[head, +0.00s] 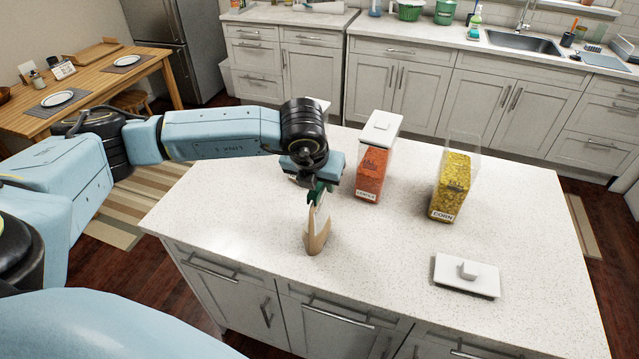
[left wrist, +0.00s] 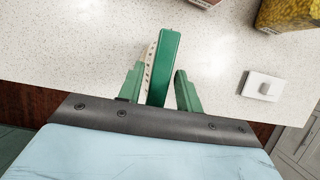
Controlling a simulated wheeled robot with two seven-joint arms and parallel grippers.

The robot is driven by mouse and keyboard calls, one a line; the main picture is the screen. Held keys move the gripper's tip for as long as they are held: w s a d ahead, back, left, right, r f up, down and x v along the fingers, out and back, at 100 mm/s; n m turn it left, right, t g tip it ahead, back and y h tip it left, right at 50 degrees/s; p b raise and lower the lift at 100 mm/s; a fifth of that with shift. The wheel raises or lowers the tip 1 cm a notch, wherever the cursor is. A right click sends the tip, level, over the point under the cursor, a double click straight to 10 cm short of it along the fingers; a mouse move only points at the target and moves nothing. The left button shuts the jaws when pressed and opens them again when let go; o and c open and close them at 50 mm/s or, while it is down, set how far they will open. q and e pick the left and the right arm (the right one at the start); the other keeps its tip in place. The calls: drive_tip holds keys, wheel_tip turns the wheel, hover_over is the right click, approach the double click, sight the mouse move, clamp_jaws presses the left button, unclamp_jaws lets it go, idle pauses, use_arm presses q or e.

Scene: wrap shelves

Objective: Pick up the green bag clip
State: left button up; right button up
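The green bag clip (left wrist: 164,62) shows in the left wrist view as a long green bar. It sits between the two green fingers of my left gripper (left wrist: 160,88). The fingers are apart, with a visible gap on the right side of the clip. A pale dotted strip runs along the clip's left side. In the head view my left gripper (head: 320,190) is over the top of a standing tan bag (head: 318,236) on the island and mostly hides the clip there. My right gripper is in neither view.
On the white speckled island (head: 390,245) stand an orange-filled container (head: 370,175) with a white lid (head: 381,125), and an open corn container (head: 452,187). Another white lid (head: 466,275) lies at the front right. The counter between the bag and that lid is clear.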

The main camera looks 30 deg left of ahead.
use_arm(q)
clamp_jaws()
